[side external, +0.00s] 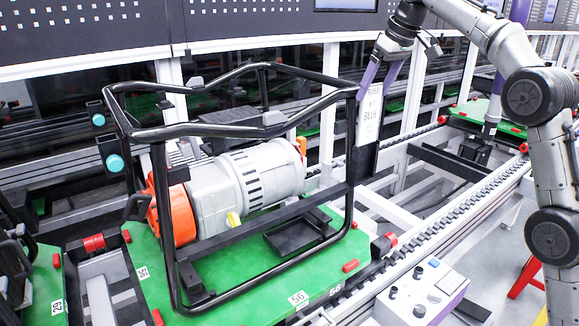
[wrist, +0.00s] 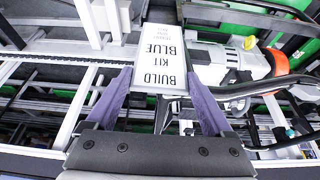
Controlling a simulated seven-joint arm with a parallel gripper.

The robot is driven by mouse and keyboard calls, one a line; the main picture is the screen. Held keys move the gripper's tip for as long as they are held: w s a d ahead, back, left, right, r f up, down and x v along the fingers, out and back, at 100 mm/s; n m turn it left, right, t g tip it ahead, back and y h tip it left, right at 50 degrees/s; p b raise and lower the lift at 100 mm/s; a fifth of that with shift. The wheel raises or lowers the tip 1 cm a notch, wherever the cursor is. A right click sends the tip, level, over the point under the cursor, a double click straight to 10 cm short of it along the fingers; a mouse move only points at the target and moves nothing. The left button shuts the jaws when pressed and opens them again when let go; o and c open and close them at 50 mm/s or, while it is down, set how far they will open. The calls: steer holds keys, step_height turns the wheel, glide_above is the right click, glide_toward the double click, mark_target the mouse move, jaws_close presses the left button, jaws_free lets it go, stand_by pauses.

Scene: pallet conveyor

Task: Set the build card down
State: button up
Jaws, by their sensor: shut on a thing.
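The build card (side external: 370,118) is a white rectangle with dark print, upright beside the right end of the black tubular frame (side external: 235,129). In the wrist view the card (wrist: 160,58) reads "BUILD KIT BLUE". My gripper (side external: 376,91) has purple fingers that reach down to the card's top edge. In the wrist view my gripper (wrist: 160,84) has one finger at each side of the card and is shut on it. A dark upright panel is close behind the card. I cannot tell whether the card's lower edge touches anything.
The frame surrounds a grey and orange motor unit (side external: 250,181) on a green pallet (side external: 260,285). A conveyor chain rail (side external: 440,222) runs along the right. A control box (side external: 420,295) with knobs stands in front. Another green pallet (side external: 475,112) is farther back.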

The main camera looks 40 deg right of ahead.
steer(key=shift+s+a, duration=0.1)
steer(key=shift+s, duration=0.25)
steer(key=s+a+f, duration=1.3)
steer(key=s+f, duration=0.4)
steer(key=shift+w+a+f, duration=0.2)
steer(key=shift+w+f, duration=3.2)
steer(key=shift+w, duration=0.05)
steer(key=shift+w+a+f, duration=0.2)
steer(key=shift+w+f, duration=3.15)
steer(key=shift+w, duration=0.1)
steer(key=shift+f, duration=0.15)
steer(key=o, duration=1.5)
